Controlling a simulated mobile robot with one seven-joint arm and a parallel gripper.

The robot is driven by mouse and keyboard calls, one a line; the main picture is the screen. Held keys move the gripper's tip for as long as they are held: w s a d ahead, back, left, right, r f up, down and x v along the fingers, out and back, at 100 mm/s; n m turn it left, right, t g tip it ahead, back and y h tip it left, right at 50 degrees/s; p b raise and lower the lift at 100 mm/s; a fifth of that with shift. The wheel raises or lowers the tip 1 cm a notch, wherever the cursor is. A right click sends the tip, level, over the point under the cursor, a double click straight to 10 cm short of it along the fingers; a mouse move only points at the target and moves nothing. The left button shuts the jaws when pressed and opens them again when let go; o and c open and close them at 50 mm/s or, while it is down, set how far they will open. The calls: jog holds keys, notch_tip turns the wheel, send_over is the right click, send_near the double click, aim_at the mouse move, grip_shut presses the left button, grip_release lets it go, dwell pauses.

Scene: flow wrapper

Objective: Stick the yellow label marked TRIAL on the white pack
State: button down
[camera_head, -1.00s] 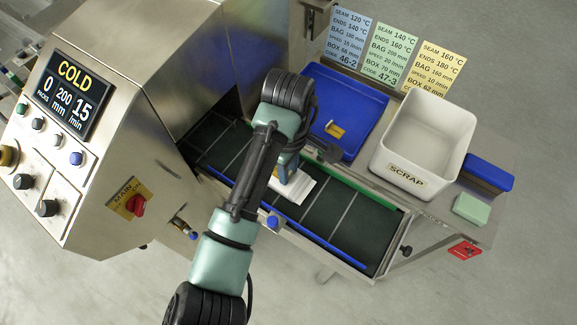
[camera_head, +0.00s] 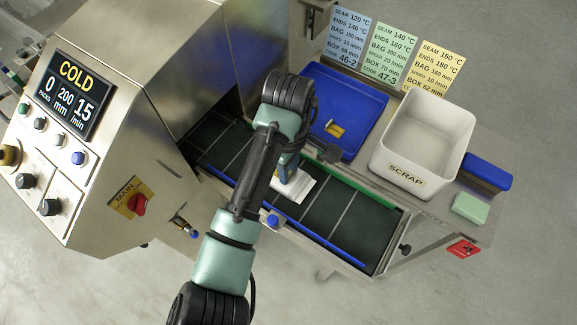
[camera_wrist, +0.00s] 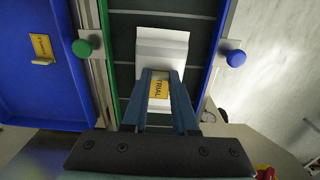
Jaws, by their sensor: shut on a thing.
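The white pack (camera_wrist: 160,48) lies on the dark conveyor belt; its edge also shows in the head view (camera_head: 301,187). My gripper (camera_wrist: 160,74) is directly over the pack, pointing down, and is shut on the yellow label marked TRIAL (camera_wrist: 159,89). The label shows between the fingers, against the white of the pack. I cannot tell whether the label touches the pack.
A blue tray (camera_head: 362,92) beside the belt holds another yellow label (camera_wrist: 41,46). A white SCRAP bin (camera_head: 424,146) stands to its right. Green (camera_head: 340,182) and blue (camera_head: 325,246) rails flank the belt (camera_head: 345,220). The wrapper housing (camera_head: 150,100) stands at left.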

jog(key=c, duration=0.6)
grip_release()
jog(key=shift+s+f, duration=0.1)
jog(key=shift+f, duration=0.05)
jog(key=shift+r, duration=0.4)
notch_tip(320, 180, up, 12)
jog(key=p, duration=0.6)
jog(key=shift+r, duration=0.25)
